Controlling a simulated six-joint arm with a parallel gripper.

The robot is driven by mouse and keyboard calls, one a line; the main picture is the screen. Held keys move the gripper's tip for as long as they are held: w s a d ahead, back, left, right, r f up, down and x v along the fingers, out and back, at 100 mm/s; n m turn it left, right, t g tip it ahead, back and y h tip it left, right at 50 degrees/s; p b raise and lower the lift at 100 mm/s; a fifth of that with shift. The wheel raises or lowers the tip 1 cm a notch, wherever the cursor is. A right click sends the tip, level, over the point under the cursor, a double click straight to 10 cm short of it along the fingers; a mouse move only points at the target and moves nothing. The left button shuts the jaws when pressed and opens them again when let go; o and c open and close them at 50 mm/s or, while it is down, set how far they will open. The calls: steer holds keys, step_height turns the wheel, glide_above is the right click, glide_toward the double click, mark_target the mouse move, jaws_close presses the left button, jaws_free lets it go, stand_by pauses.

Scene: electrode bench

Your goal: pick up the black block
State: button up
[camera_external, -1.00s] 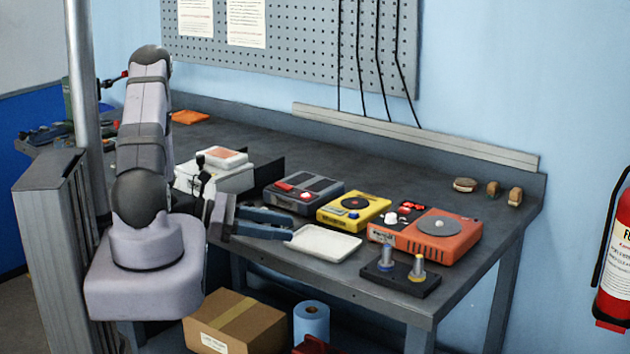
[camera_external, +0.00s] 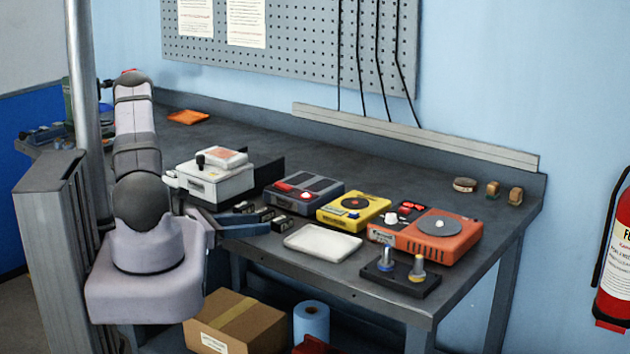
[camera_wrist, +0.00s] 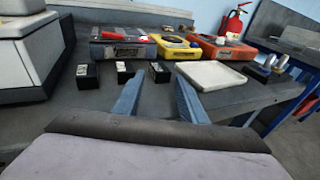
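Several small black blocks with pale tops stand in a row on the bench. In the wrist view they are a left block (camera_wrist: 88,77), a middle block (camera_wrist: 124,71) and a right block (camera_wrist: 159,71). I cannot tell which one the task means. In the external view, blocks show just behind my gripper (camera_external: 258,224), including one at the right end (camera_external: 283,222). My gripper (camera_wrist: 157,92) has two blue fingers spread apart, with nothing between them.
A white tray (camera_external: 322,242) lies right of my gripper. Behind are a grey device (camera_external: 318,184), a yellow device (camera_external: 353,208) and an orange device (camera_external: 440,232). A white box (camera_external: 215,185) stands left of them. A dark stand (camera_external: 400,278) with two posts is near the front edge.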

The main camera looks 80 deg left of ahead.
mark_target(274, 221)
steer(key=shift+w+a+r+p, duration=0.1)
steer(key=shift+w+a+p, duration=0.05)
steer(key=shift+w+p, duration=0.25)
steer(key=x, duration=0.1)
steer(key=p+x, duration=0.1)
steer(key=x, duration=0.1)
steer(key=shift+r, duration=0.1)
steer(key=shift+w+a+f+p, duration=0.25)
steer(key=shift+w+p, duration=0.15)
steer(key=shift+w, duration=0.25)
jaws_close()
